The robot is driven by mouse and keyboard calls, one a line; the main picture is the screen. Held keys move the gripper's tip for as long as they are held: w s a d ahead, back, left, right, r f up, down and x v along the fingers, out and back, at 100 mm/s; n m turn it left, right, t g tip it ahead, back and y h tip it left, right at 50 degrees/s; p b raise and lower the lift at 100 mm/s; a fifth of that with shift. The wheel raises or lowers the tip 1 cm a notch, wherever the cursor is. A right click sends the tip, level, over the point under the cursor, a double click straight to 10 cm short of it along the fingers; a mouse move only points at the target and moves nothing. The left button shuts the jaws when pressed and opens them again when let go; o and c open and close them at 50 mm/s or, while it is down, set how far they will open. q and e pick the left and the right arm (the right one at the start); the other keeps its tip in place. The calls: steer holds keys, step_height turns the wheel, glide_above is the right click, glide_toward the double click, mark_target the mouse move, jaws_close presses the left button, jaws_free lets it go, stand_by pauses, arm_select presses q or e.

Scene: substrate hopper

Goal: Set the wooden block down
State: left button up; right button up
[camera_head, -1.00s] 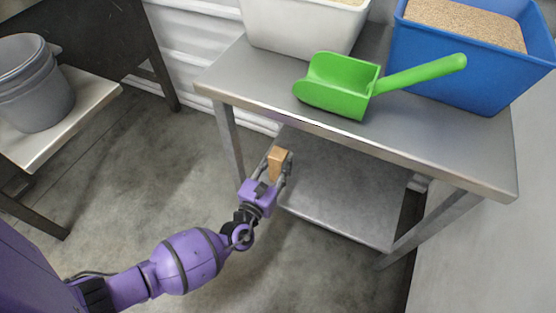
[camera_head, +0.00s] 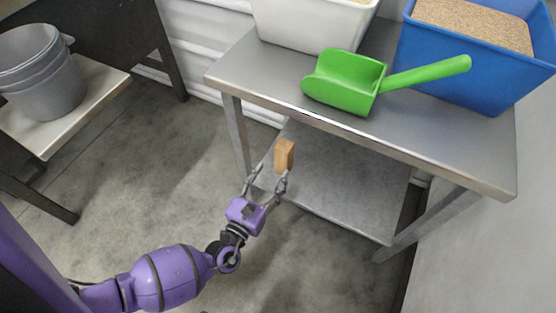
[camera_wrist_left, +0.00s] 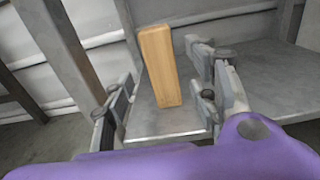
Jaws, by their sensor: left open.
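The wooden block (camera_head: 284,156) stands upright on the lower shelf (camera_head: 345,190) of the metal table, near its left front part. It also shows in the left wrist view (camera_wrist_left: 161,66), standing on the grey shelf beyond the fingers. My left gripper (camera_head: 267,178) is open and empty, just in front of the block and to its lower left in the head view. In the wrist view the open fingers (camera_wrist_left: 160,105) lie to either side of the block's line, and the block looks clear of them. My right gripper is not in view.
The table's top (camera_head: 240,75) overhangs the shelf. On it are a green scoop (camera_head: 345,82), a white bin (camera_head: 310,22) and a blue bin (camera_head: 460,65) of grain. Grey buckets (camera_head: 42,75) stand on a side table at left. The floor between is clear.

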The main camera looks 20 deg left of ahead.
arm_select(q)
steer(key=s, duration=0.3)
steer(key=s+a+f+n+g+y, duration=0.25)
steer(key=s+f+n+g, duration=0.25)
steer(key=s+n, duration=0.55)
steer(key=s+a+f+n+g+y, duration=0.1)
steer(key=s+a+f+n+g, duration=0.45)
steer(key=s, duration=0.85)
steer(key=s+d+r+n+g+h, duration=0.1)
steer(key=s+d+r+n, duration=0.2)
steer(key=s+n, duration=0.5)
steer(key=s+d+r+n+g+h, duration=0.2)
steer(key=s+d+r+n, duration=0.1)
steer(key=s+n, duration=0.6)
steer(key=shift+d+n, duration=0.5)
steer(key=shift+n, duration=0.5)
steer(key=shift+r, duration=0.1)
